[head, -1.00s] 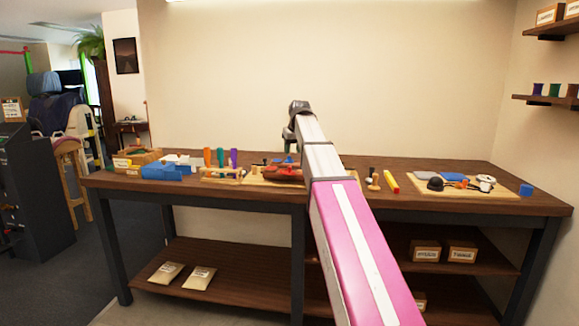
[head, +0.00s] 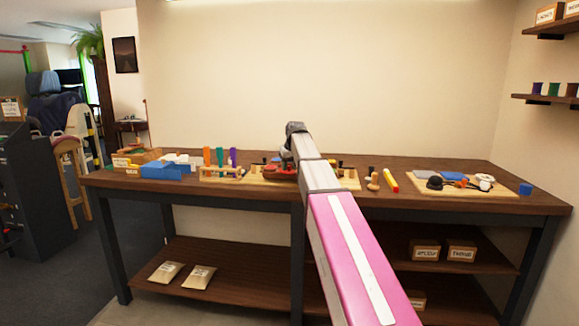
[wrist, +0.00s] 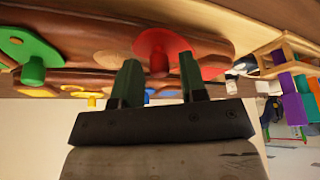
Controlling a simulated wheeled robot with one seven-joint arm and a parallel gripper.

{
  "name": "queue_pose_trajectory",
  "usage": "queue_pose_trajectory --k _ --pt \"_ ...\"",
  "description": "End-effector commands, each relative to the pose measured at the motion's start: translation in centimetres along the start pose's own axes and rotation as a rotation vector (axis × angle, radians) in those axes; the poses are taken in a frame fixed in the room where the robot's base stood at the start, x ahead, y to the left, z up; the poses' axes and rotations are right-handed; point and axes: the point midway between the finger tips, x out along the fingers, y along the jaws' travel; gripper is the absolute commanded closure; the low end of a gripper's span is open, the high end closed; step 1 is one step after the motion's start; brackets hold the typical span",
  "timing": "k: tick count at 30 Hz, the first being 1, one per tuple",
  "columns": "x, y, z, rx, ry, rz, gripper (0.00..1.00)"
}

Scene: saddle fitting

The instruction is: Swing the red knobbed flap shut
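The red flap (wrist: 175,45) with its round red knob (wrist: 158,66) is on a brown saddle (wrist: 75,78) in the wrist view. My gripper (wrist: 158,60) is open. Its two dark fingers stand apart, and the red knob shows between the fingertips without visible contact on either side. I cannot tell how deep the knob sits between them. In the head view my gripper (head: 286,155) is just above the saddle (head: 283,174) on the bench. My arm and gripper hide part of the saddle there.
A green knobbed flap (wrist: 28,50) is on the saddle at the left of the wrist view. A wooden rack with coloured handles (head: 220,173) stands left of the saddle on the bench (head: 450,205). A board of small items (head: 460,186) lies to the right.

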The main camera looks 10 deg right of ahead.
Motion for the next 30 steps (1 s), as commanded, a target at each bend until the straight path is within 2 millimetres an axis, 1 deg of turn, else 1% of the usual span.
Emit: queue_pose_trajectory --k 1,3,11,17,23,30 --pt "0.0 0.0 0.0 0.000 0.000 0.000 0.79" --pt "0.0 0.0 0.0 0.000 0.000 0.000 1.00" --pt "0.0 0.0 0.0 -0.009 0.000 -0.004 1.00" --pt "0.1 0.2 -0.2 -0.067 0.001 -0.029 1.00" --pt "0.2 0.7 -0.6 -0.191 0.001 -0.080 1.00" --pt "0.5 1.0 -1.4 -0.398 0.001 -0.166 1.00"
